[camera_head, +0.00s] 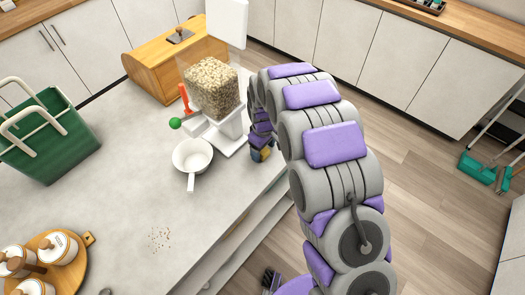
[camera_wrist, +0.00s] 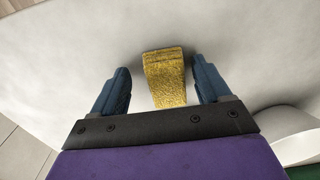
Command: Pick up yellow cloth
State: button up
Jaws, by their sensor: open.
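The yellow cloth (camera_wrist: 165,78) lies on the pale counter in the wrist view, folded into a thick block. My gripper (camera_wrist: 160,75) is open, with one blue finger on each side of the cloth. The cloth lies between the fingers, and a gap shows on both sides, wider on the left. In the head view my gripper (camera_head: 262,154) is low at the counter's right edge, beside the white dispenser. A small bit of yellow shows there at the fingers, but most of the cloth is hidden by the gripper and arm.
A dispenser of grain (camera_head: 212,88) and a white pan (camera_head: 193,157) stand left of my gripper. A wooden bread box (camera_head: 160,70) is behind, a green basket (camera_head: 52,140) at left. Crumbs (camera_head: 160,239) lie on the bare front counter (camera_head: 125,200).

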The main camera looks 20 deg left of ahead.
jog(key=shift+a+f, duration=0.25)
jog(key=shift+a, duration=0.75)
jog(key=c, duration=0.7)
jog(key=shift+d, duration=0.35)
jog(key=shift+c, duration=1.4)
jog(key=shift+d+r, duration=0.15)
jog(key=shift+d, duration=0.2)
jog(key=shift+c, duration=0.3)
jog(key=shift+a+r, duration=0.45)
jog(key=shift+r, duration=0.05)
jog(key=r, duration=0.1)
jog(key=r+p, duration=0.1)
jog(key=shift+s+r, duration=0.2)
jog(key=shift+r, duration=0.1)
jog(key=s+d, duration=0.1)
jog(key=s, duration=0.4)
jog(key=s+d+r+p, duration=0.1)
jog(key=s, duration=0.4)
jog(key=s+d, duration=0.2)
jog(key=s, duration=0.3)
jog(key=shift+s+r+p, duration=0.15)
jog(key=shift+r+p, duration=0.05)
jog(key=shift+p, duration=0.1)
jog(key=shift+a+f, duration=0.1)
jog(key=shift+a, duration=0.1)
